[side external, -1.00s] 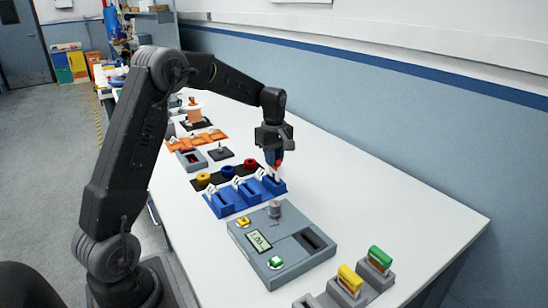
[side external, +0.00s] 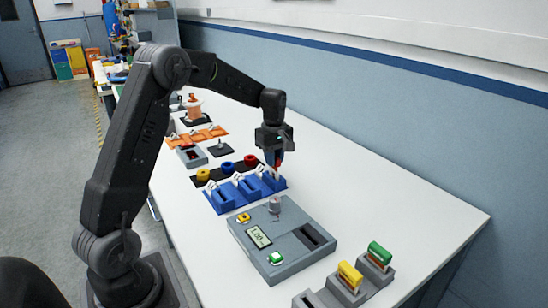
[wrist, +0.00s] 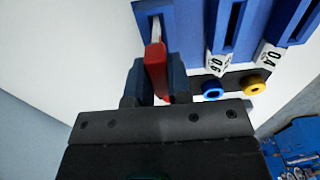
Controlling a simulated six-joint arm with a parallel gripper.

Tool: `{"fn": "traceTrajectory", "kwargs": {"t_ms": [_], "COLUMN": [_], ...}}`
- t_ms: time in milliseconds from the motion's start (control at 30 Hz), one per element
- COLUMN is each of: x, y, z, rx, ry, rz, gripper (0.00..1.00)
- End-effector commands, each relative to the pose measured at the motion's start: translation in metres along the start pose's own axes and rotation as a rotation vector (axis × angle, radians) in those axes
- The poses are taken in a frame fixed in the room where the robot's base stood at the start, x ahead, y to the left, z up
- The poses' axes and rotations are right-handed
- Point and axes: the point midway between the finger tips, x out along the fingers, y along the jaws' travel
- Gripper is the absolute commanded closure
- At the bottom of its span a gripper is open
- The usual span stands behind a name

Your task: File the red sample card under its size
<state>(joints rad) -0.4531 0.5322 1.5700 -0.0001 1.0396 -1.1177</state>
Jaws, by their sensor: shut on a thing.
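My gripper (side external: 275,160) is shut on the red sample card (wrist: 156,68) by its red grip, above the far-right blue slot block (side external: 270,184). In the wrist view the card's pale end points into or right over the slot of the leftmost blue block (wrist: 139,18). I cannot tell how deep it sits. The two neighbouring blue blocks carry tags reading 0.6 (wrist: 216,64) and 0.4 (wrist: 268,55). The tag of the block under the card is hidden by the gripper.
Yellow (side external: 203,175), blue (side external: 228,167) and red (side external: 250,160) rings stand behind the blocks. A grey gauge box (side external: 300,262) with a display is in front. Yellow (side external: 350,276) and green (side external: 379,254) cards stand in a grey rack. The table's right side is clear.

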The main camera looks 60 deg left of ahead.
Motion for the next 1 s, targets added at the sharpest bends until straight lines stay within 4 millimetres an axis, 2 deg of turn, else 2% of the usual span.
{"fn": "traceTrajectory", "kwargs": {"t_ms": [1000], "x": [0.014], "y": [0.0], "z": [0.0], "rx": [0.0], "ry": [0.0], "rz": [0.0], "gripper": [1.0]}}
